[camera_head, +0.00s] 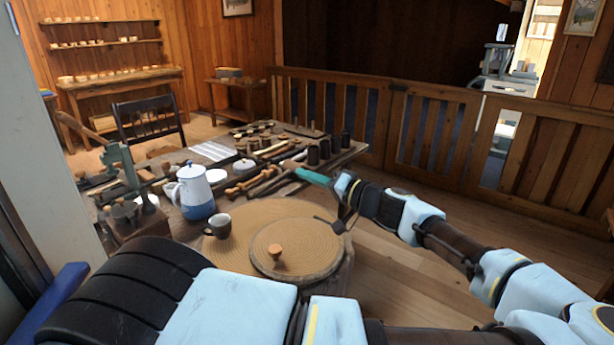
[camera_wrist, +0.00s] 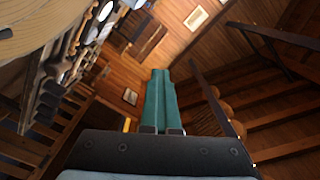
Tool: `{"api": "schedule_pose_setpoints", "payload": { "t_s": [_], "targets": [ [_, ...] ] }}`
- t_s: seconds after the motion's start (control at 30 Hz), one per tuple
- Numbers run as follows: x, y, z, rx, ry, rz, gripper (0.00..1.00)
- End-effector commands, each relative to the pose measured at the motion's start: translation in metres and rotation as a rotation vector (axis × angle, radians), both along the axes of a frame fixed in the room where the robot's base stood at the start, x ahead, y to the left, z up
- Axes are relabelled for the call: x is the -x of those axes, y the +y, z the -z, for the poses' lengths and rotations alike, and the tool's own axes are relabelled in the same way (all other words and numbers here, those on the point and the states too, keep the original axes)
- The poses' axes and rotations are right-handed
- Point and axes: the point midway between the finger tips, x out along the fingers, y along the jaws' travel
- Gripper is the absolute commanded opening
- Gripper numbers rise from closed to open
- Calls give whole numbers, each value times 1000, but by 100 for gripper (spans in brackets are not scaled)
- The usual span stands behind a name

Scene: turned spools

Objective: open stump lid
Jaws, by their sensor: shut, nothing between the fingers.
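A round, tan, ridged disc with a dark rim, the lid (camera_head: 310,246), lies at the front of the work surface. A small wooden knob (camera_head: 275,252) stands on it. It overlaps a larger tan round top (camera_head: 230,258), seemingly the stump, whose sides are mostly hidden. A dark piece (camera_head: 330,221) sits at the lid's right rim. My gripper (camera_head: 303,171) has teal fingers and is above and beyond the lid, apart from it. In the wrist view the fingers (camera_wrist: 160,95) are together and empty. A pale round surface (camera_wrist: 35,22) shows at that view's upper left.
A grey mug (camera_head: 218,226) and a white-and-blue pot (camera_head: 194,191) stand left of the lid. Several dark cups (camera_head: 325,148) and tools lie behind my gripper. A wooden railing (camera_head: 430,125) runs behind. Floor right of the surface is clear.

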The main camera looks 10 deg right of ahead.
Motion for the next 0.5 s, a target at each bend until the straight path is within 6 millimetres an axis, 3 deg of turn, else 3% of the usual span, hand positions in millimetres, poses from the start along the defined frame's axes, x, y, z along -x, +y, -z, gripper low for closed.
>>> {"api": "schedule_pose_setpoints", "payload": {
  "t_s": [0.17, 0.5],
  "targets": [
    [0, 0, 0, 0, 0, 0, 2],
    [0, 0, 0, 0, 0, 0, 40]
  ]
}}
